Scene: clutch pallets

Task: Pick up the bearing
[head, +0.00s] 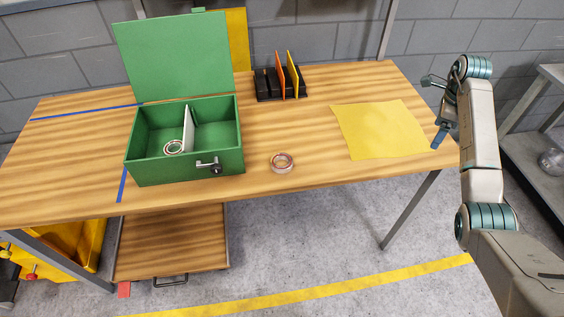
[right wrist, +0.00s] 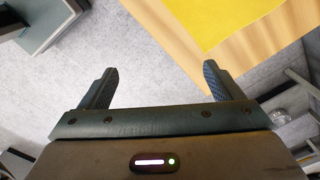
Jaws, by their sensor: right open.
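A ring-shaped bearing (head: 283,154) lies flat on the wooden table, right of the green box and near the front edge; it has a pinkish, coppery tint. A second, silver ring (head: 167,148) that also looks like a bearing lies inside the open green box (head: 190,172), left of a pale divider. My right gripper (head: 433,108) is open and empty at the table's right end, well to the right of both rings. In the right wrist view my right gripper (right wrist: 160,70) shows its two fingers apart with only floor between them. My left gripper is not in view.
A yellow sheet (head: 382,130) lies on the table (head: 310,185) between the loose ring and my right gripper. A black rack (head: 267,88) with upright orange and yellow plates stands at the back. The green box's lid (head: 175,55) stands open. A grey shelf is at right.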

